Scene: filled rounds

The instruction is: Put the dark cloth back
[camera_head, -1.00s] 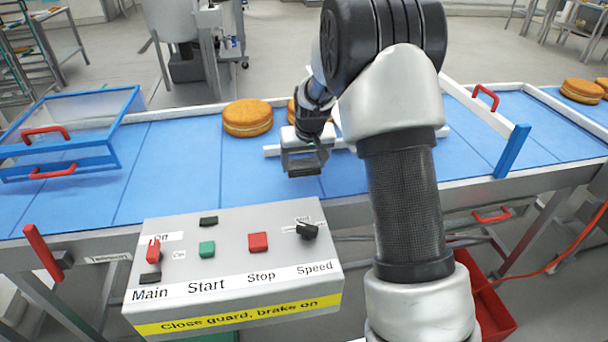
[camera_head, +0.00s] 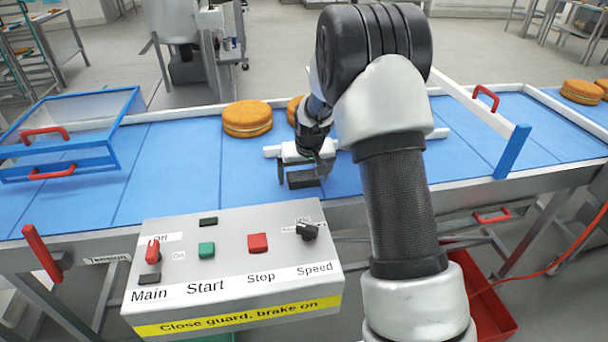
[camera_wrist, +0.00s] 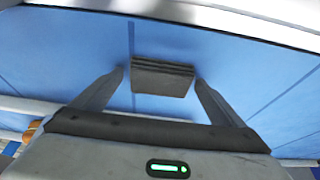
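The dark cloth (camera_wrist: 162,78) is a small folded grey-black pad on the blue belt in the wrist view. It lies between and just past my fingertips, with a narrow gap to the left finger and a very small one to the right. In the head view the cloth (camera_head: 303,180) shows below my gripper (camera_head: 303,172), over the middle of the belt behind the control box. My gripper is open, its two fingers spread on either side of the cloth. Whether the cloth lies fully flat on the belt is hard to tell.
A grey control box (camera_head: 235,265) with switches stands in front of the belt (camera_head: 180,165). An orange round cake (camera_head: 247,117) sits behind left of my gripper; another is partly hidden. A clear blue-framed guard (camera_head: 75,130) is at left, a white rail with a blue end (camera_head: 512,150) at right.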

